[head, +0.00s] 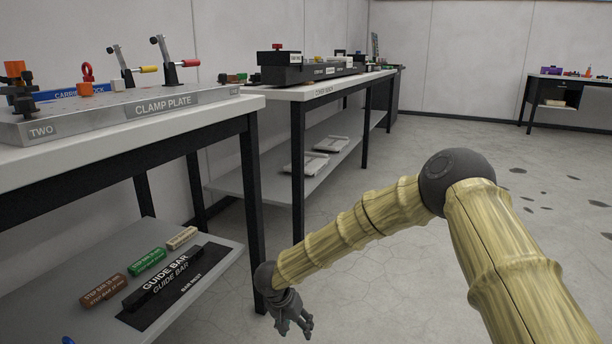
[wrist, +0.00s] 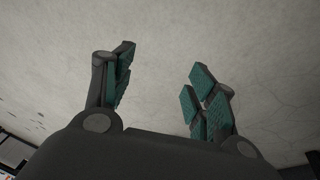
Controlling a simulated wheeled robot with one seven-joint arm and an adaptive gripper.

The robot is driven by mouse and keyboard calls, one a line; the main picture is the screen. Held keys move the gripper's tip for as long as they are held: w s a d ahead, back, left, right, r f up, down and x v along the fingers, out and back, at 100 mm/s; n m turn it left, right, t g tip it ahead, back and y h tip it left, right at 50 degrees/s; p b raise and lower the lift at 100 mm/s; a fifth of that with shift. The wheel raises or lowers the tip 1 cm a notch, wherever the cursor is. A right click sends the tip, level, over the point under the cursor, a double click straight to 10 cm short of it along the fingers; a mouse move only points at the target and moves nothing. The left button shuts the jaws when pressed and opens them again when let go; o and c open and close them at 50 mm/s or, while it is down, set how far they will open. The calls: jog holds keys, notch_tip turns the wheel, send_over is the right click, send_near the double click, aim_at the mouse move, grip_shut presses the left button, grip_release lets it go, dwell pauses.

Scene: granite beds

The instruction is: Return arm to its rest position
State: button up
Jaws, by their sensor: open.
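My arm, bamboo-patterned with a dark round elbow, reaches left and downward in the head view. My gripper (head: 294,322) hangs low over the floor, just right of the near bench's front leg. In the wrist view my gripper (wrist: 160,92) is open, its teal-padded fingers wide apart with nothing between them. Beyond the fingers only the pale floor (wrist: 150,40) shows.
The near bench (head: 190,128) bears a clamp plate (head: 60,128) with toggle clamps. Its lower shelf (head: 215,240) holds a guide bar (head: 165,275) and step bars. A second bench (head: 340,84) stands behind. The floor (head: 390,265) right of the benches is open.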

jog(key=s+d+f+n+t+p, duration=0.1)
jog(key=s+d+f+p, duration=0.3)
jog(key=s+d, duration=0.55)
jog(key=s+d+f+n+t+p, duration=0.1)
jog(key=s+d+f+n+p, duration=0.1)
jog(key=s+d+f, duration=0.7)
jog(key=s+d+r+g+y+p, duration=0.1)
jog(key=s+d+r+p, duration=0.15)
jog(key=s, duration=0.65)
jog(key=s+d+r+g+y+p, duration=0.1)
jog(key=s+d+r+g, duration=0.15)
jog(key=s, duration=0.65)
jog(key=s+d+r+g+y+p, duration=0.1)
jog(key=s+d+r+p, duration=0.15)
jog(key=s, duration=0.65)
notch_tip(320, 180, up, 37)
jog(key=p, duration=3.6)
jog(key=shift+s+f, duration=0.15)
jog(key=shift+d, duration=0.1)
